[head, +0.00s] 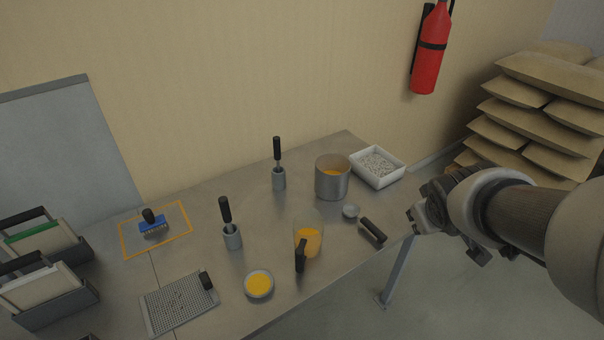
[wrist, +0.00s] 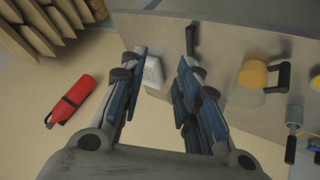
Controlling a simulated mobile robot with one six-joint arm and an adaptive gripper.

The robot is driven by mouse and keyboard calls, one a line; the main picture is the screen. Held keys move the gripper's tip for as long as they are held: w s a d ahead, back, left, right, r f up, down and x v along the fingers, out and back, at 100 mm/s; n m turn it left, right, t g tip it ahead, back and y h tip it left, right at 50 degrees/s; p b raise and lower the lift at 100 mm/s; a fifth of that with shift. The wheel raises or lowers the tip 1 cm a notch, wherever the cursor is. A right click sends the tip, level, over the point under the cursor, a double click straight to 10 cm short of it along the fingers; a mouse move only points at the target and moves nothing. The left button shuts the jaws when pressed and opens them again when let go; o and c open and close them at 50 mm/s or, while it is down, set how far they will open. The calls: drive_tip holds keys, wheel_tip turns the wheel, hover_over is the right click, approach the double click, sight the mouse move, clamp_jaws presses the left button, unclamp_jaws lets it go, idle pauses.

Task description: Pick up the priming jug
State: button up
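The priming jug appears to be the clear jug (head: 308,241) with yellow-orange contents and a black handle, standing upright near the front edge of the metal table. In the wrist view the jug (wrist: 251,82) is at the right, with its black handle beside it. My gripper (head: 420,216) is right of the table in the head view, apart from the jug. In the wrist view my gripper (wrist: 160,58) has its two fingers spread, with nothing held between them. The jug is outside the fingers, to their right.
A metal pot (head: 332,179), a scoop with a black handle (head: 372,230) and a white tray (head: 378,167) stand right of the jug. A yellow-filled dish (head: 259,284) and a brush holder (head: 232,238) are to its left. A fire extinguisher (head: 430,55) hangs on the wall.

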drive_tip(key=w+d+f+n+t+p, duration=0.1)
drive_tip(key=w+d+f+n, duration=0.2)
drive_tip(key=w, duration=0.4)
drive_tip(key=n+t+y+p, duration=0.2)
drive_tip(key=n+y+p, duration=0.4)
drive_tip(key=y, duration=1.2)
approach(303, 262)
drive_tip(key=shift+m, duration=0.4)
drive_tip(key=x, duration=0.5)
drive_tip(key=shift+w+a+f, duration=0.15)
drive_tip(key=shift+w, duration=0.15)
drive_tip(key=b+x, duration=0.1)
drive_tip(key=x, duration=0.4)
drive_tip(key=shift+w+a, duration=0.1)
drive_tip(key=shift+a, duration=0.25)
drive_tip(key=shift+c, duration=0.5)
